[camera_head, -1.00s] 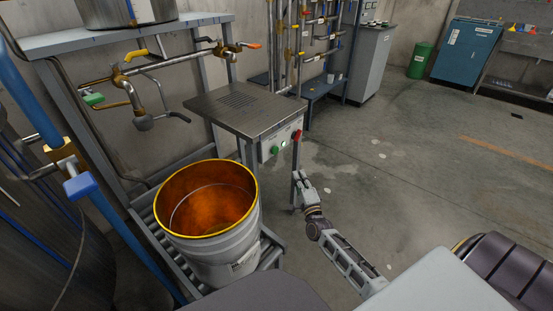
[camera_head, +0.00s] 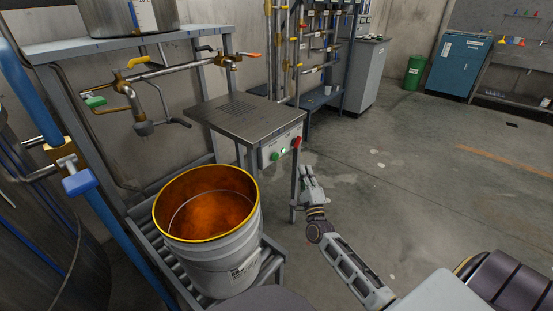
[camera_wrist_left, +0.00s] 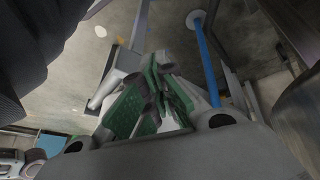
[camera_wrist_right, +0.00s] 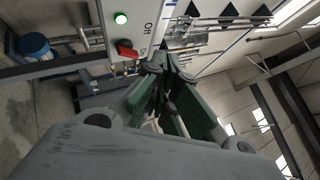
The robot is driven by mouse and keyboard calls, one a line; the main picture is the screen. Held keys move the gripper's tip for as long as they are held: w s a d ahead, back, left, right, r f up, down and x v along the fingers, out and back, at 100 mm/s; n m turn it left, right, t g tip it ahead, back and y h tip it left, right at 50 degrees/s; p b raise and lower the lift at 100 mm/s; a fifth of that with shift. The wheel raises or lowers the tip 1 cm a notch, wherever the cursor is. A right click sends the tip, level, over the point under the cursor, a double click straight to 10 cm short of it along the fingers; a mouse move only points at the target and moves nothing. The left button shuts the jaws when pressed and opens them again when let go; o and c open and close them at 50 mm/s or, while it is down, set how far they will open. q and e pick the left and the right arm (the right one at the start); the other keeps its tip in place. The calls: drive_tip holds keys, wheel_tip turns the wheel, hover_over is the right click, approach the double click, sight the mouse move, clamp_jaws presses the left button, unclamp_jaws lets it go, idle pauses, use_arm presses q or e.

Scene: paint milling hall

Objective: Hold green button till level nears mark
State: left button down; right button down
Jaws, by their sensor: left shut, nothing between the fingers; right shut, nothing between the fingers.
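The green button (camera_head: 275,156) is on the front panel of a metal-topped control box (camera_head: 243,115), left of a lit lamp (camera_head: 283,150) and a red switch (camera_head: 296,141). The lamp (camera_wrist_right: 120,18) and red switch (camera_wrist_right: 127,48) also show in the right wrist view; the green button does not. A white pail (camera_head: 225,255) with a yellow rim holds orange liquid; a thin curved line shows inside, but I cannot tell whether it is the mark. My right gripper (camera_head: 305,171) is shut and empty, below and right of the panel, apart from the button. My left gripper (camera_wrist_left: 165,68) is shut and empty.
The pail stands on a roller conveyor (camera_head: 180,275). Pipes with a spout (camera_head: 143,128) and coloured valve handles run above and behind it. A blue pole (camera_wrist_left: 205,60) stands beside my left gripper. The floor right of the control box is open.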

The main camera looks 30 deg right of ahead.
sight(275, 157)
use_arm(q)
drive_tip(key=shift+f, duration=0.1)
use_arm(e)
drive_tip(key=shift+w, duration=0.1)
